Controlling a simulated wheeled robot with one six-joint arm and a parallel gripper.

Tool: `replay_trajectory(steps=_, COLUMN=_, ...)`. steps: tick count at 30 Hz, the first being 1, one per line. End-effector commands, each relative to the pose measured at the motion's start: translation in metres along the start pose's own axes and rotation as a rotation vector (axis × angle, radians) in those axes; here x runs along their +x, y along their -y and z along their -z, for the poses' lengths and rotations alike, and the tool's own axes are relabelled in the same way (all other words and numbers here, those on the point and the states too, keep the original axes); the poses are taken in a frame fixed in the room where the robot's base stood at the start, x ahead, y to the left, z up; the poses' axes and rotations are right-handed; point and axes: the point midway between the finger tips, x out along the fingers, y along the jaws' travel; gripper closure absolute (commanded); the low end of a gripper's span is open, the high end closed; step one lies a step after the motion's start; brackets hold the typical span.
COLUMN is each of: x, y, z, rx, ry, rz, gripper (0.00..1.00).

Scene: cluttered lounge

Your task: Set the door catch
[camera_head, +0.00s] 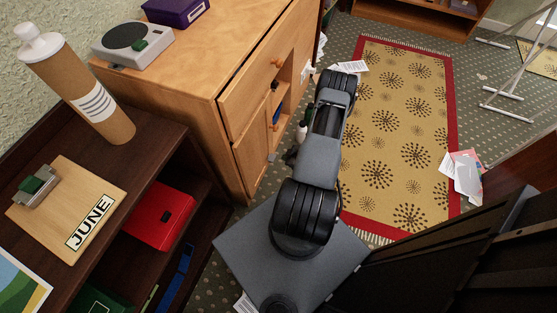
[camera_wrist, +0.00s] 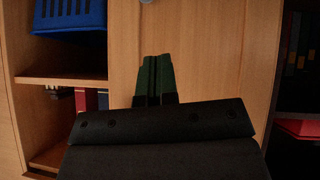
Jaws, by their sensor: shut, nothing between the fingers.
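My gripper (camera_wrist: 157,80) is shut and empty, its green-faced fingers together in front of a plain light-wood panel (camera_wrist: 215,60) in the wrist view. I cannot tell whether the fingertips touch the panel. A small grey rounded fitting (camera_wrist: 147,2) is cut off by the top edge above the fingers; I cannot tell if it is the door catch. In the head view the wooden cabinet (camera_head: 185,80) has round knobs on its front, and a small pale fitting (camera_head: 306,70) shows towards its far end. My arm hides part of the cabinet front and most of my gripper there.
Beside the panel, open shelves hold a blue basket (camera_wrist: 68,15) and books (camera_wrist: 85,99). A dark shelf unit (camera_head: 150,150) with a red box (camera_head: 160,215) stands at left. A patterned rug (camera_head: 405,130) covers floor on the right, with papers (camera_head: 465,175) at its edge.

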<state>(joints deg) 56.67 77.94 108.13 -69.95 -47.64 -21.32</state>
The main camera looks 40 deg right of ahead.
Motion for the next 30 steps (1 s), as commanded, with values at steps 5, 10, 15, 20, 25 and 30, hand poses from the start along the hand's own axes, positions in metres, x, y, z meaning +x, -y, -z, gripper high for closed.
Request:
replay_trajectory(steps=5, x=0.027, y=0.003, z=-0.001, rx=-0.004, ry=0.0, rz=0.004, gripper=1.0)
replay_trajectory(steps=10, x=0.06, y=0.002, z=-0.002, rx=-0.005, ry=-0.001, rz=0.004, gripper=1.0)
replay_trajectory(steps=15, x=0.091, y=0.002, z=-0.002, rx=-0.005, ry=-0.001, rz=0.003, gripper=1.0)
replay_trajectory(steps=20, x=0.11, y=0.002, z=-0.013, rx=0.001, ry=0.001, rz=0.001, gripper=1.0)
replay_trajectory(steps=25, x=0.12, y=0.002, z=-0.023, rx=-0.001, ry=0.001, rz=0.001, gripper=1.0)
replay_trajectory(steps=30, x=0.124, y=0.002, z=-0.028, rx=0.0, ry=0.001, rz=0.002, gripper=1.0)
